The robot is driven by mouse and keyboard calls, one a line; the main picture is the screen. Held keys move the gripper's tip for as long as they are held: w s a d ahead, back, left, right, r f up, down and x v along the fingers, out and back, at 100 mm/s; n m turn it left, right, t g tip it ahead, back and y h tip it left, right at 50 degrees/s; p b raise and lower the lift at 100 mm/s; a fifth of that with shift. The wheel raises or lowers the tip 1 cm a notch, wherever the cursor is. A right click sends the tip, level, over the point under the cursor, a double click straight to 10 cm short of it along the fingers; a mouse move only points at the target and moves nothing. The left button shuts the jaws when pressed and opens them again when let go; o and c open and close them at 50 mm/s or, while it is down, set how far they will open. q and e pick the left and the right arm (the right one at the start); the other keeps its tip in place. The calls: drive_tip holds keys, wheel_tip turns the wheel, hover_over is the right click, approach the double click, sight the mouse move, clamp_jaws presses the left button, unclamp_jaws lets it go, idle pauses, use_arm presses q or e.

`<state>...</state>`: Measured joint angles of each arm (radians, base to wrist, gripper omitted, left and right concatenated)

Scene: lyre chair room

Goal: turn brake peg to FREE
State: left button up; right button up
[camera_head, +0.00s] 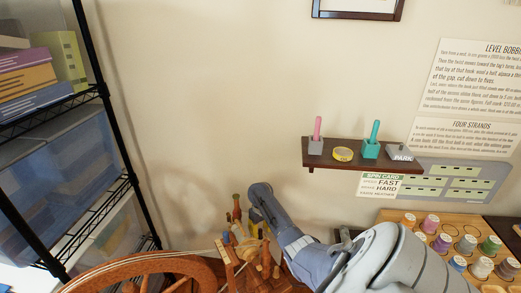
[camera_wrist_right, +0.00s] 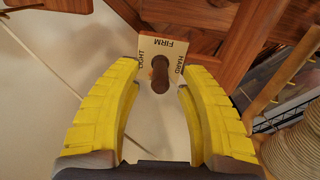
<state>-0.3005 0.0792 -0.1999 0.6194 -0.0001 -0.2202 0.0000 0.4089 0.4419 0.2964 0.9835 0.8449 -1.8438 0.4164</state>
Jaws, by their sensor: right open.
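The brake peg (camera_wrist_right: 160,78) is a brown rounded wooden peg, seen nearly end-on in the right wrist view. It stands in front of a cream plate (camera_wrist_right: 149,47) marked LIGHT, FIRM and HARD; no FREE mark can be read. My right gripper (camera_wrist_right: 159,82) is open, its two yellow fingers on either side of the peg with gaps showing. In the head view the peg cannot be made out beside the wooden spinning wheel (camera_head: 150,264), where my right arm reaches down. My left gripper is not in view.
A wire shelf (camera_head: 75,103) with boxes and bins stands at left. A wall shelf (camera_head: 362,162) holds small pegs in blocks and a PARK block. A rack of coloured spools (camera_head: 393,216) lies at right. In the wrist view, a wound bobbin (camera_wrist_right: 291,152) sits close at right.

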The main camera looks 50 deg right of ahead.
drive_tip(key=shift+f, duration=0.1)
drive_tip(key=shift+c, duration=0.4)
clamp_jaws()
